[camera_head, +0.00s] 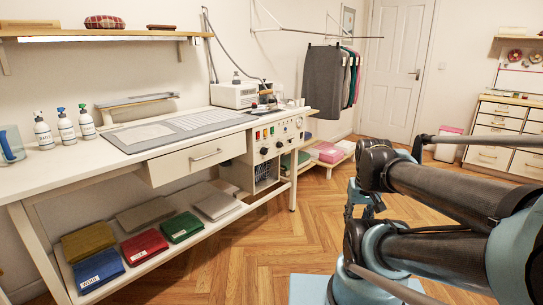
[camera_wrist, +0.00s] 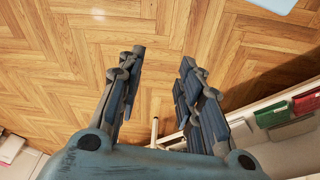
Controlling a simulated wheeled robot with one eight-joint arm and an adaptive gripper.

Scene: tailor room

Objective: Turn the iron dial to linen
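A control panel (camera_head: 276,142) is set into the front right of the white worktable, with a row of coloured buttons and black dials (camera_head: 265,150). The dial labels are too small to read, so I cannot tell which setting any dial points to. A white steam station (camera_head: 235,93) stands on the tabletop above the panel, with an iron-like object (camera_head: 265,97) at its right end. My gripper (camera_wrist: 161,58) is open and empty in the wrist view, above bare floor. In the head view it hangs to the right of the panel, apart from it, partly hidden by my arm.
The worktable (camera_head: 60,168) has a closed drawer (camera_head: 195,160) left of the panel. Folded cloths, such as a green one (camera_head: 181,227), lie on the shelf below. A low rack with a pink bundle (camera_head: 328,152) stands behind the table's right end. The wooden floor (camera_head: 255,240) in front is clear.

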